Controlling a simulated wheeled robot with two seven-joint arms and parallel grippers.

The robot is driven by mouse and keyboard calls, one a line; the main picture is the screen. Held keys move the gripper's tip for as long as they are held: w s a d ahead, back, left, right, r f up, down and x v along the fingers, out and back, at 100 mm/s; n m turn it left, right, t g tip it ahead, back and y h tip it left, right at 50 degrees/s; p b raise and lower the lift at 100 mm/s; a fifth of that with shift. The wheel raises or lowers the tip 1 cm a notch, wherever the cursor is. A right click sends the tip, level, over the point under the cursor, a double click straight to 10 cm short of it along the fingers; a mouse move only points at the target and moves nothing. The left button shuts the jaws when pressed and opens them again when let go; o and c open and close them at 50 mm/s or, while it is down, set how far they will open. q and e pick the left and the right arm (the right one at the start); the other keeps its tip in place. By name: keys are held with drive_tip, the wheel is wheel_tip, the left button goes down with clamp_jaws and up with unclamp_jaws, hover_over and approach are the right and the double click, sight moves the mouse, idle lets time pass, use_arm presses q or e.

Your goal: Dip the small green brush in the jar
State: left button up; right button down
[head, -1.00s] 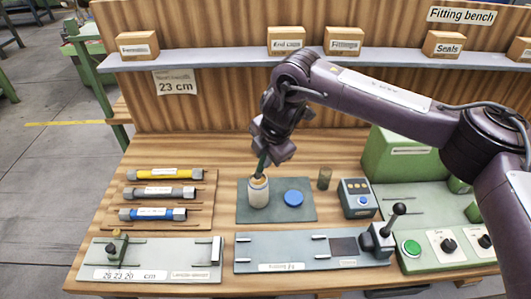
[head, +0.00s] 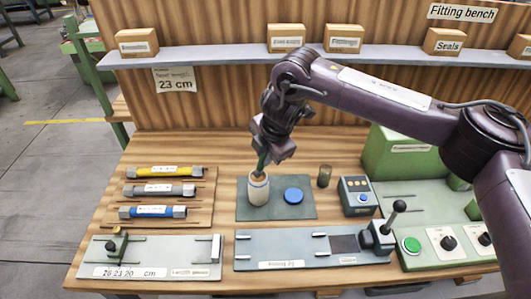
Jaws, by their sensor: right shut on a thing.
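My right gripper (head: 263,160) is above the jar, pointing down, shut on the small green brush (head: 261,166). The brush is slightly tilted and its lower end is at the jar's mouth. The bristles are hidden, and how deep they reach cannot be told. My left gripper is not in view.
A small dark cylinder (head: 324,176) and a box with buttons (head: 356,196) stand right of the mat. Yellow, grey and blue tubes (head: 152,212) lie on a rack at the left. A lever (head: 396,213) rises at the front right. A shelf (head: 220,58) with boxes runs behind.

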drive_tip(key=shift+f, duration=0.4)
drive_tip(key=shift+s+f, duration=0.1)
drive_tip(key=shift+f, duration=0.05)
idle(1.1)
drive_tip(key=shift+r+p, duration=0.45)
drive_tip(key=shift+r, duration=0.4)
drive_tip(key=shift+r+p, duration=1.95)
drive_tip(key=shift+r, duration=0.8)
drive_tip(key=shift+f, duration=0.1)
